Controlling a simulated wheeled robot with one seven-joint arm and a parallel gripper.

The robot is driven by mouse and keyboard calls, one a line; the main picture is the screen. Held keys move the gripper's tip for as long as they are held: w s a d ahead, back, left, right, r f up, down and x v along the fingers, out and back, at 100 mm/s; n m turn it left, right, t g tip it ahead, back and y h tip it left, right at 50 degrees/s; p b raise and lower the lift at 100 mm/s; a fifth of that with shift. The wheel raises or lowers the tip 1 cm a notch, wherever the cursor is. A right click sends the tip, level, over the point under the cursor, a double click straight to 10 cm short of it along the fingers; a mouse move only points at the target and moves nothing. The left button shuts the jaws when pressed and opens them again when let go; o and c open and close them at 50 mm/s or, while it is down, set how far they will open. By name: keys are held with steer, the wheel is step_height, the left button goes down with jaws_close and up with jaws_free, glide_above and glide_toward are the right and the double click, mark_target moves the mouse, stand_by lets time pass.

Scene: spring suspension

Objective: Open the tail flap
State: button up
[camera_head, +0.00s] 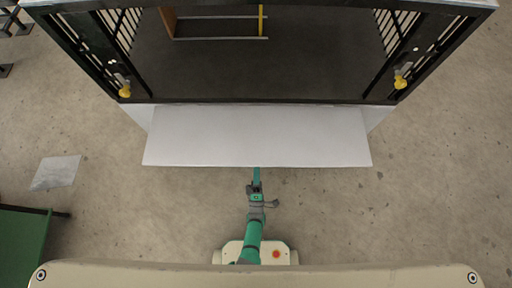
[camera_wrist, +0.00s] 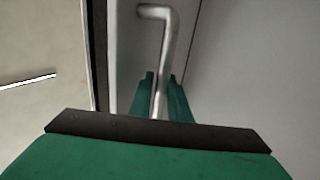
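The tail flap (camera_head: 256,135) is a wide pale grey panel along the near edge of the dark cage-like trailer in the head view. My gripper (camera_head: 256,172) is at the middle of its near edge. In the wrist view, a bent metal bar handle (camera_wrist: 170,38) stands against a pale panel edge. The green fingers of my gripper (camera_wrist: 164,82) flank this bar, one on each side. The gap between bar and fingers is too small to judge, so contact is unclear.
Yellow-handled latches (camera_head: 125,91) and (camera_head: 400,82) sit on the left and right cage posts. A green table-like object (camera_head: 25,228) is at lower left, and a pale sheet (camera_head: 56,172) lies on the floor. Bare concrete floor (camera_head: 430,190) lies to the right.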

steer(key=o, duration=0.3)
steer(key=shift+r, duration=0.1)
steer(key=v, duration=1.1)
stand_by(0.4)
